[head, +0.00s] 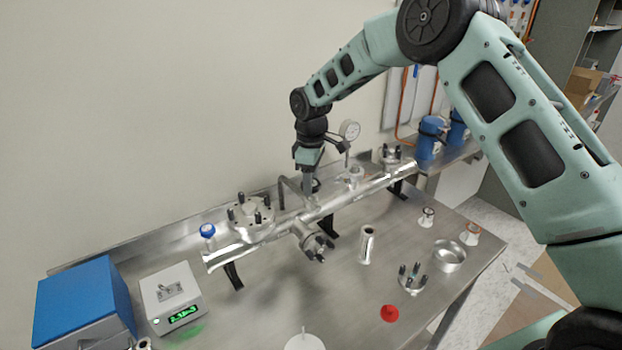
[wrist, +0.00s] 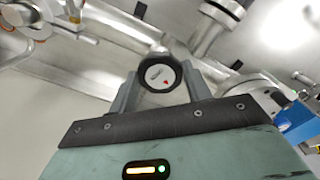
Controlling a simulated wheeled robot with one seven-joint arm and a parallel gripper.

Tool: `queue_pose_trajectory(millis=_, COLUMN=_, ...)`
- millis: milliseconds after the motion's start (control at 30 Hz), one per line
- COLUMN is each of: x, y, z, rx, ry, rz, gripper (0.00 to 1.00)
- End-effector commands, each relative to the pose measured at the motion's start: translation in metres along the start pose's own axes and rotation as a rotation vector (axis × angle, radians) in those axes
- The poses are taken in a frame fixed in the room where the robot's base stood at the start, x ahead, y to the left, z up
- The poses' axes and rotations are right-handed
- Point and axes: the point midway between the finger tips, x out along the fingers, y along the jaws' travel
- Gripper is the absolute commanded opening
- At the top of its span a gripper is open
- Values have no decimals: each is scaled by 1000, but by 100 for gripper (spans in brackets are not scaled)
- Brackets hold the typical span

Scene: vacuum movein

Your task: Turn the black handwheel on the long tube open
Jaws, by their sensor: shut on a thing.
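The long tube (head: 330,208) is shiny metal and lies on black supports across the steel table, running from front left to back right. The black handwheel (wrist: 160,73) has a white face with a small red mark, and sits by the tube in the wrist view. My gripper (wrist: 158,88) is shut on the handwheel, with one finger on each side of its rim. In the head view my gripper (head: 308,178) points down at the tube's middle from above. There the handwheel (head: 316,185) is mostly hidden behind the fingers.
A dial gauge (head: 350,130) stands close to the right of my gripper. A blue box (head: 82,303) and a scale (head: 172,297) stand at the left. A red disc (head: 389,313) lies in front.

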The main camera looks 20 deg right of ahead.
Motion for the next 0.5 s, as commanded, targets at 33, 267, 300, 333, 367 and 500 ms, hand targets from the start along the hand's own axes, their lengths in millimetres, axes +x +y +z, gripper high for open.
queue_pose_trajectory(millis=33, x=-3, y=2, z=-1, rx=-44, ry=4, rz=4, gripper=26)
queue_pose_trajectory(millis=267, x=-3, y=2, z=-1, rx=-262, ry=4, rz=4, gripper=26)
queue_pose_trajectory(millis=300, x=-3, y=2, z=-1, rx=-300, ry=4, rz=4, gripper=26)
queue_pose_trajectory(millis=333, x=-3, y=2, z=-1, rx=-329, ry=3, rz=4, gripper=26)
queue_pose_trajectory(millis=367, x=-3, y=2, z=-1, rx=-357, ry=3, rz=4, gripper=26)
queue_pose_trajectory(millis=500, x=-3, y=2, z=-1, rx=-490, ry=3, rz=4, gripper=26)
